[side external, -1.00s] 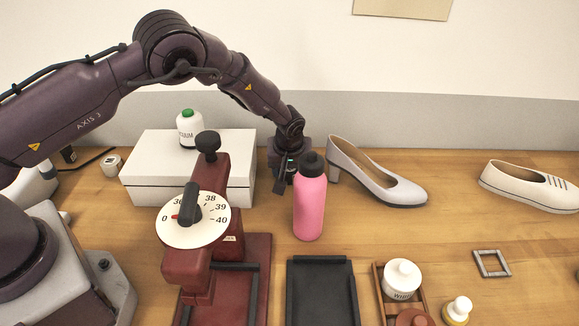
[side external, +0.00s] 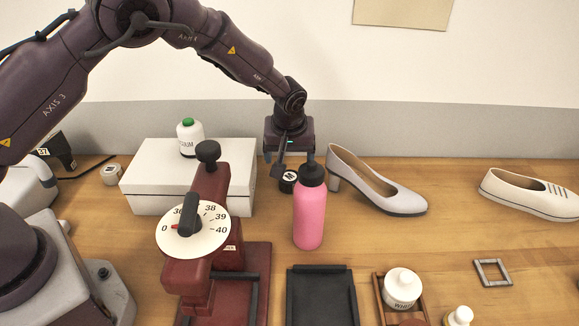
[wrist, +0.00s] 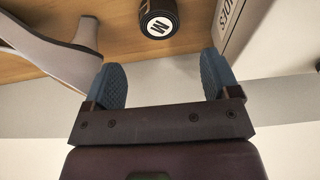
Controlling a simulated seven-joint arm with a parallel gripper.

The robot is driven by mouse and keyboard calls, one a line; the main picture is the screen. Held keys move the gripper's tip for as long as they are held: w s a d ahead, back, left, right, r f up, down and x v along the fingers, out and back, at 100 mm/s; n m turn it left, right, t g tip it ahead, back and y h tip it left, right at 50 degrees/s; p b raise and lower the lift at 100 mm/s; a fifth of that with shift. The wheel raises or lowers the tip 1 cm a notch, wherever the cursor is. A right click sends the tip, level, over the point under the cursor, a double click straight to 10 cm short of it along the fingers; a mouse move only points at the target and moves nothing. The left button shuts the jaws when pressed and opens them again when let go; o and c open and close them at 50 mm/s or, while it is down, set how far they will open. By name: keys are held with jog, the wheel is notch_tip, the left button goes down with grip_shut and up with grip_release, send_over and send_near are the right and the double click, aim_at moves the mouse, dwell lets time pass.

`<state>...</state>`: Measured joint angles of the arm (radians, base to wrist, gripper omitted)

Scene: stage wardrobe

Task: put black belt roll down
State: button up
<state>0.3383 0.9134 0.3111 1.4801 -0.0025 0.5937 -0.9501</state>
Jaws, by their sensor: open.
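The black belt roll (side external: 288,183), with a white end marked M, rests on the table behind the pink bottle and left of the grey shoe's heel. It also shows in the wrist view (wrist: 158,20), at the top edge and partly cut off, beyond the fingertips. My gripper (side external: 281,166) is just above the roll in the side view. In the wrist view my gripper (wrist: 165,75) has its two blue pads wide apart, with nothing between them. The roll is apart from the pads.
A pink bottle (side external: 310,215) stands just in front of the roll. A grey heeled shoe (side external: 375,182) is to the right, and a white box (side external: 150,184) with a bottle on top to the left. A red measuring device (side external: 205,265) and a black tray (side external: 321,299) stand nearer.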

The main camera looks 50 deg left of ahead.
jog(key=shift+v, duration=1.45)
jog(key=s+a+r+m+t+h, duration=0.1)
jog(key=s+r+m, duration=0.1)
jog(key=s+r, duration=0.45)
jog(key=s+a+r+m+h, duration=0.1)
jog(key=s+r, duration=0.3)
jog(key=r, duration=0.6)
jog(key=s+r+m+t, duration=0.1)
jog(key=s+r+m, duration=0.2)
jog(key=s, duration=0.7)
jog(key=s+a+r+m+t, duration=0.1)
jog(key=s+r+m, duration=0.1)
jog(key=s, duration=0.8)
jog(key=shift+s+r+m, duration=0.2)
jog(key=shift+r+m, duration=0.2)
jog(key=shift+m, duration=0.1)
jog(key=shift+a, duration=0.1)
